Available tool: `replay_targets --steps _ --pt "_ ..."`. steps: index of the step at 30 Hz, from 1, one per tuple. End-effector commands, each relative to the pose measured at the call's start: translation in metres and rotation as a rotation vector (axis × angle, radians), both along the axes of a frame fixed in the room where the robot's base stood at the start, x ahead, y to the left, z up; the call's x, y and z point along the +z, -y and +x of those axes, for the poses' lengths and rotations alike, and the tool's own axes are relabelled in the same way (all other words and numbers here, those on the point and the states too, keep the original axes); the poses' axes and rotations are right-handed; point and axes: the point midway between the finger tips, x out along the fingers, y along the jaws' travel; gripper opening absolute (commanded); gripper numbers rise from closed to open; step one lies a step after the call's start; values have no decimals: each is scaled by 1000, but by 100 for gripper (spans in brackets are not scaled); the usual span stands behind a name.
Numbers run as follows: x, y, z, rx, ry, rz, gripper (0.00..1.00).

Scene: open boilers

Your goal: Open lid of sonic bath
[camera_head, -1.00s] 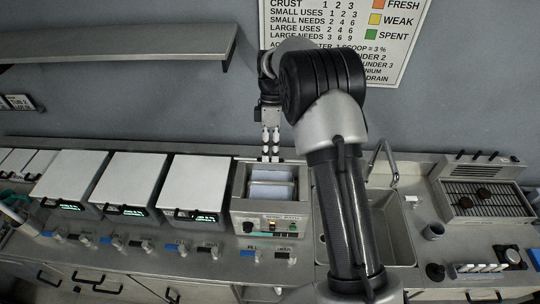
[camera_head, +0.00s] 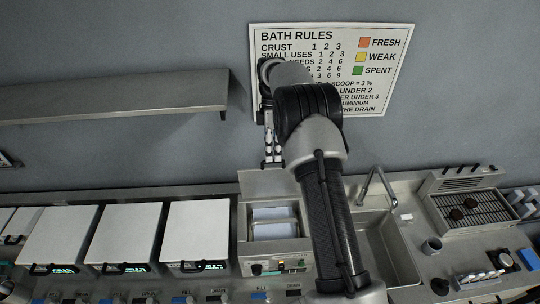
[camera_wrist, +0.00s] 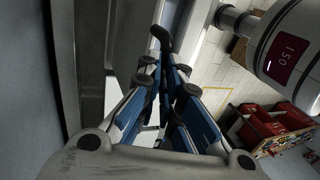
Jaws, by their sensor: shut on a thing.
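The sonic bath (camera_head: 276,266) is the open unit right of the white-lidded boilers, with a control panel on its front. Pale inner parts show in its opening. Its grey lid (camera_head: 270,183) stands raised at the back edge, inner face toward the head camera. My gripper (camera_head: 272,160) is at the lid's top edge, shut on the lid handle. In the wrist view, my blue-padded fingers (camera_wrist: 165,70) close together around a dark handle (camera_wrist: 161,38); the exact contact is partly hidden by the fingers.
Several boilers with closed white lids (camera_head: 198,230) stand to the left. A sink with a tap (camera_head: 375,185) is on the right, partly behind my arm. A wall shelf (camera_head: 115,98) hangs upper left, and a rules sign (camera_head: 385,85) is behind my arm.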

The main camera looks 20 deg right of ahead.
Motion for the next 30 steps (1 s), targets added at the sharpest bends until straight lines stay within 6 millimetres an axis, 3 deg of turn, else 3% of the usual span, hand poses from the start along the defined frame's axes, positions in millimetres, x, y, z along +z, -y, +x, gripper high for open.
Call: replay_targets --steps 1,11,12,22,30 --pt "-23 1 -3 4 -17 0 0" --pt "-24 1 -3 4 -17 -1 0" --pt "-24 1 -3 4 -17 -1 8" --pt "-24 1 -3 2 -18 -1 34" --pt "-23 1 -3 0 -17 0 43"
